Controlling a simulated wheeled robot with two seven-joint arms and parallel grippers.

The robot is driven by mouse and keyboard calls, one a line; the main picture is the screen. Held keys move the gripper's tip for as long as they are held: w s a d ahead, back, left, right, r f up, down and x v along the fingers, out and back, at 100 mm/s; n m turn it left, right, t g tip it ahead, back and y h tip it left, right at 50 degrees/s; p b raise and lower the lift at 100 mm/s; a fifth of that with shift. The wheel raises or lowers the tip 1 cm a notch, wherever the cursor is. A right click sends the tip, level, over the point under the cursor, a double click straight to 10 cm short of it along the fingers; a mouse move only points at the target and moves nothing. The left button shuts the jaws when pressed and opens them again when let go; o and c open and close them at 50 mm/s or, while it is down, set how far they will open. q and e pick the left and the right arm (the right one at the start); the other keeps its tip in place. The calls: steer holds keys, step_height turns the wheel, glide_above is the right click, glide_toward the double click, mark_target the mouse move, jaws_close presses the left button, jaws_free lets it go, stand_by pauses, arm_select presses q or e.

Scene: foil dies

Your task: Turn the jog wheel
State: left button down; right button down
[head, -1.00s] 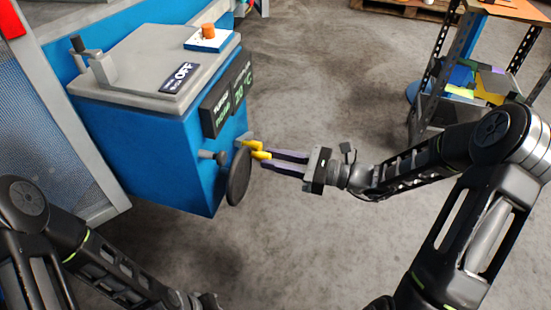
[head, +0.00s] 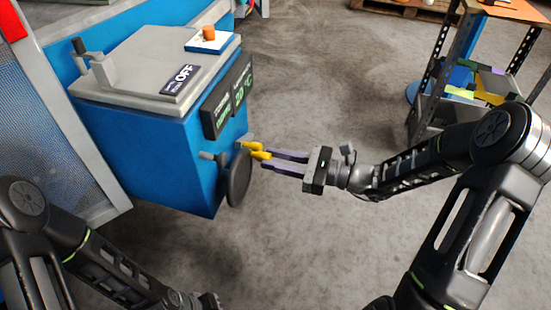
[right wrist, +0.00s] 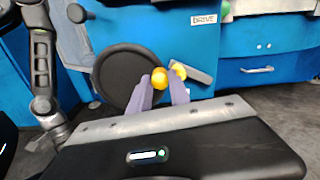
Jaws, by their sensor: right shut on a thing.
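The jog wheel (head: 238,180) is a black disc on the front of the blue machine. It shows face-on in the right wrist view (right wrist: 122,77).
A grey knob (head: 207,155) sits left of the wheel. A shelf rack (head: 470,80) stands right. The floor between is clear.

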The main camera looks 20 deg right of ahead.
steer(key=c, duration=1.2)
jaws_free()
steer(key=p+v, duration=0.1)
steer(key=v, duration=0.6)
steer(key=shift+s+d, duration=0.25)
steer(key=shift+d, duration=0.1)
